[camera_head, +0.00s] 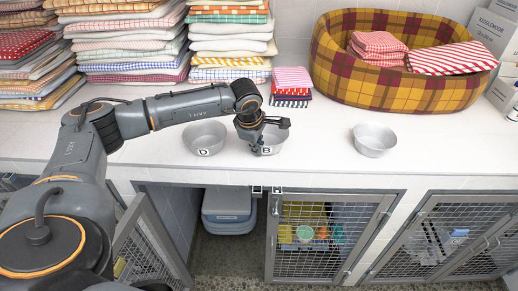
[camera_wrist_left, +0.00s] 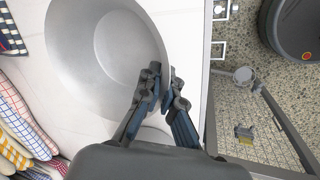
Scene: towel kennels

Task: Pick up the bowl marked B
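The bowl marked B (camera_head: 270,146) is a grey metal bowl on the white counter, near its front edge. It stands upright, with the letter on its front side. My left gripper (camera_head: 265,141) is above it, pointing down, and hides part of the rim. In the left wrist view, the bowl (camera_wrist_left: 85,60) fills the upper left. The fingers of my left gripper (camera_wrist_left: 165,75) are close together with the rim between them, one inside the bowl and one outside. They look shut on the rim. My right gripper is not in view.
A bowl marked D (camera_head: 204,140) stands just left of B. Another grey bowl (camera_head: 374,139) stands further right. Folded cloths (camera_head: 291,84) and a plaid pet bed (camera_head: 400,88) are behind. Towel stacks fill the back left. Mesh kennel doors (camera_head: 318,235) are below the counter edge.

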